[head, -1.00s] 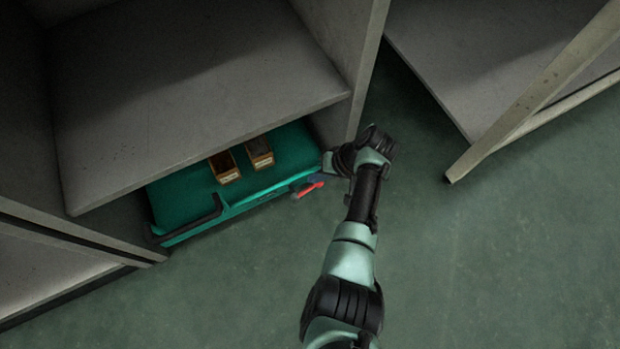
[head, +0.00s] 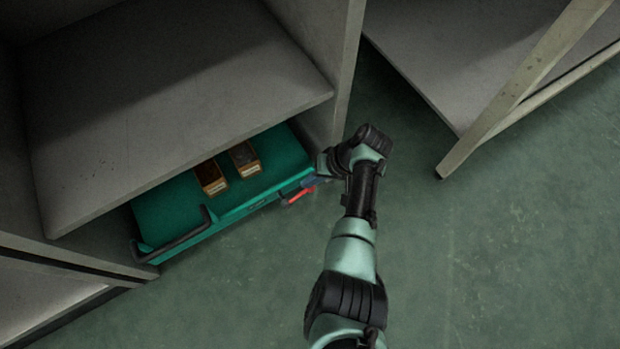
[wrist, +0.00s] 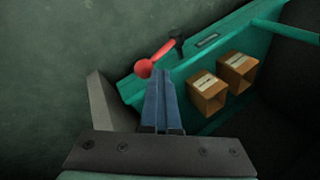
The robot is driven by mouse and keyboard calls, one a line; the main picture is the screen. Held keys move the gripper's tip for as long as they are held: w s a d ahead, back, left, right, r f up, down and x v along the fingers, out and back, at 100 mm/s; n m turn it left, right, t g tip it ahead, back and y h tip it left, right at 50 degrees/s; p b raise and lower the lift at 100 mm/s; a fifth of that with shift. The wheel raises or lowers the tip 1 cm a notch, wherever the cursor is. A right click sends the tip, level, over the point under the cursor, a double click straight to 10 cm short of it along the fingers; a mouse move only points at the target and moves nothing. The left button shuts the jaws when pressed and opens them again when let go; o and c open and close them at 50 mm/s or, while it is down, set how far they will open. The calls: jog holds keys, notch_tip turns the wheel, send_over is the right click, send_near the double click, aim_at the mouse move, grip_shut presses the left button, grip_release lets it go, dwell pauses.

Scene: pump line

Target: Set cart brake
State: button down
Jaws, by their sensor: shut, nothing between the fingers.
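The green cart (head: 165,212) sits under a grey shelf, with its dark handle (head: 175,240) at the front left. The red brake lever (head: 298,195) is on the cart's front side near its right end. In the wrist view the red lever (wrist: 156,60) has a round knob and a dark pivot mount. My gripper (head: 313,182) is at the cart's right front corner, close beside the lever. In the wrist view the blue fingers of my gripper (wrist: 161,75) are together and empty, with the tips just below the knob. I cannot tell whether they touch it.
Two small brown boxes (head: 228,168) stand on the cart. The grey shelf board (head: 180,100) is above it, with an upright panel (head: 345,75) right beside my arm. Another rack (head: 490,120) stands at the right. The green floor in front is clear.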

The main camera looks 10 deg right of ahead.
jog(key=shift+f, duration=0.1)
jog(key=shift+s+a+f+p, duration=0.25)
jog(key=shift+a+f+p, duration=0.1)
jog(key=shift+a, duration=0.25)
jog(key=shift+a+r+p, duration=0.2)
jog(key=shift+r+p, duration=0.25)
jog(key=shift+a+r+p, duration=0.2)
jog(key=shift+r+p, duration=0.25)
jog(key=r+p, duration=0.1)
jog(key=a+r+p, duration=0.1)
jog(key=r+p, duration=0.1)
jog(key=d+p+v, duration=0.1)
jog(key=p+v, duration=0.4)
jog(key=v, duration=0.3)
jog(key=shift+d, duration=0.25)
